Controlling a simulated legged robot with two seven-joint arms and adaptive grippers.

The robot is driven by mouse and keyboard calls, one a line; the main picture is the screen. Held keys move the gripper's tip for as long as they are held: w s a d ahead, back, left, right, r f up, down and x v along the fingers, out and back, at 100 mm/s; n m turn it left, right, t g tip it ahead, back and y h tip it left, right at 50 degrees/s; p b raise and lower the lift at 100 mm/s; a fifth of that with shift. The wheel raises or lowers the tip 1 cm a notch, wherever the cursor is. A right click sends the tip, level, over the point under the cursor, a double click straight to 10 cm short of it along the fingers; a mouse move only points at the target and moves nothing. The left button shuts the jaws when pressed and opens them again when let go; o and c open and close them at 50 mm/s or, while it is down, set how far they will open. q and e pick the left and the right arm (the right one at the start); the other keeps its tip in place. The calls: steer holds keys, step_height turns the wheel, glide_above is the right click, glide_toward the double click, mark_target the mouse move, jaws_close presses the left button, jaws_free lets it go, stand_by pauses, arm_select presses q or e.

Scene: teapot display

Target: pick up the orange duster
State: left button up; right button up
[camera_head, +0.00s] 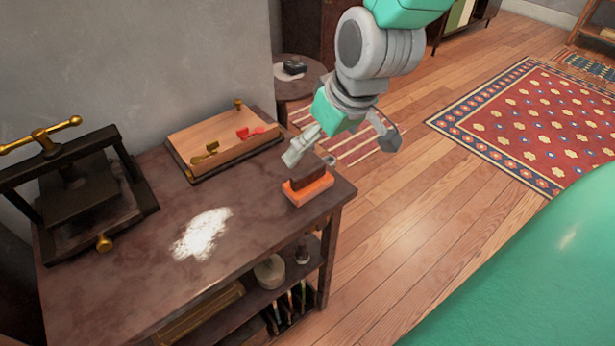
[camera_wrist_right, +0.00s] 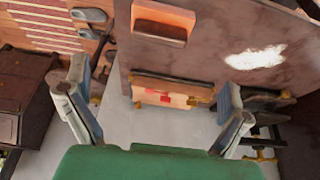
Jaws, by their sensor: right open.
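The orange duster (camera_head: 307,188) lies near the right end of the dark table, with a dark brown block on top of its orange base. It also shows in the right wrist view (camera_wrist_right: 162,24), at the top. My right gripper (camera_head: 338,155) is open and empty, above and just behind the duster in the head view, its fingers spread wide. In the right wrist view the two fingers (camera_wrist_right: 153,80) are apart and the duster is beyond them, not between them. My left gripper is not in view.
The table (camera_head: 125,285) also bears a white powder patch (camera_head: 201,234), a wooden board (camera_head: 226,142) with brass and red pieces, and a dark press (camera_head: 80,190). A grey wall is behind. A small round side table (camera_head: 300,86) stands past the right end.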

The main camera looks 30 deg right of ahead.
mark_target(307, 170)
steer(key=b+x, duration=0.2)
steer(key=x, duration=0.5)
steer(key=shift+f, duration=0.1)
steer(key=shift+w+a+f, duration=0.15)
steer(key=shift+a+f, duration=0.3)
steer(key=shift+w+f+b, duration=0.1)
steer(key=shift+f+b, duration=0.25)
steer(key=shift+b, duration=0.1)
steer(key=f, duration=0.1)
steer(key=w+f+b, duration=0.1)
steer(key=d+f, duration=0.1)
steer(key=f, duration=0.1)
steer(key=shift+w+b, duration=0.2)
steer(key=shift+b, duration=0.15)
steer(key=shift+w+d+f, duration=0.1)
steer(key=shift+d, duration=0.05)
steer(key=shift+a+r, duration=0.2)
steer(key=shift+a, duration=0.2)
steer(key=c, duration=1.1)
